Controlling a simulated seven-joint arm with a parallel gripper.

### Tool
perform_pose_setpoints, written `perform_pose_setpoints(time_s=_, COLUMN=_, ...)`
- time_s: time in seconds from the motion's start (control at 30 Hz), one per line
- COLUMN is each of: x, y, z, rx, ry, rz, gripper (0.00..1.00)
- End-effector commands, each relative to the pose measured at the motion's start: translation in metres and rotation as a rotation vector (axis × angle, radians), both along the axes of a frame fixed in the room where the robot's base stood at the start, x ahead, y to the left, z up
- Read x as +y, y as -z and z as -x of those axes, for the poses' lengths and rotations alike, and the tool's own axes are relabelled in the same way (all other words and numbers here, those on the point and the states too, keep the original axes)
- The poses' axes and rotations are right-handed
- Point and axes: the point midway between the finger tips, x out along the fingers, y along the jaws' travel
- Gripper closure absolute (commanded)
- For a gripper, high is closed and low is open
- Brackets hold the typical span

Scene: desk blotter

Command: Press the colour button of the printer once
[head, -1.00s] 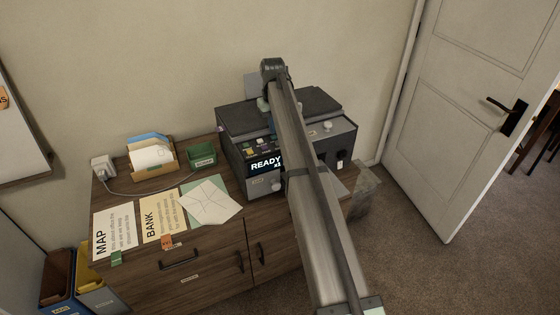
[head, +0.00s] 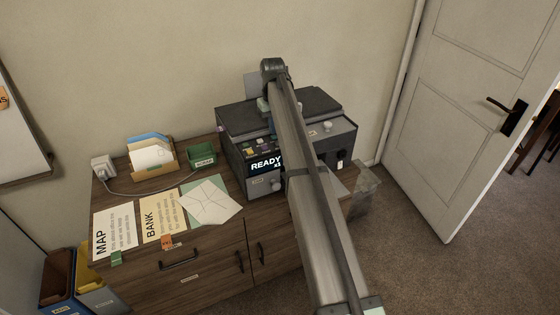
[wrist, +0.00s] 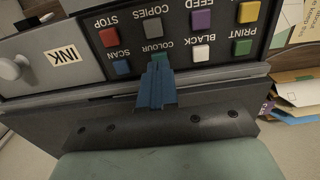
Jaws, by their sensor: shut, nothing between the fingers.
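The printer (head: 235,120) stands at the right end of the wooden cabinet, and its lit display (head: 266,163) reads READY with a small x2. The wrist view shows its control panel (wrist: 226,57) upside down. My gripper (wrist: 157,68) is shut and empty, its blue fingertips at the panel just below the COLOUR label (wrist: 153,48). The fingers cover the colour button's place, so the button is almost wholly hidden; I cannot tell whether they touch it. In the head view my arm hides the fingertips.
Close around the fingertips are the blue scan button (wrist: 121,67), white black-print button (wrist: 201,51), grey copies button (wrist: 154,32) and red stop button (wrist: 109,37). The green print button (wrist: 243,47) is farther right. Papers (head: 211,201) and a green box (head: 201,155) lie left of the printer.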

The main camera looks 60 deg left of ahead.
Motion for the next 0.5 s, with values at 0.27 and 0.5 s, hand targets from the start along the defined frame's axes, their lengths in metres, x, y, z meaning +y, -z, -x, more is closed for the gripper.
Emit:
perform_pose_setpoints(time_s=0.27, x=0.0000, y=0.0012, z=0.0000, rx=0.000, ry=0.000, rz=0.000, gripper=1.00)
perform_pose_setpoints(time_s=0.5, x=0.0000, y=0.0051, z=0.0000, rx=0.000, ry=0.000, rz=0.000, gripper=1.00)
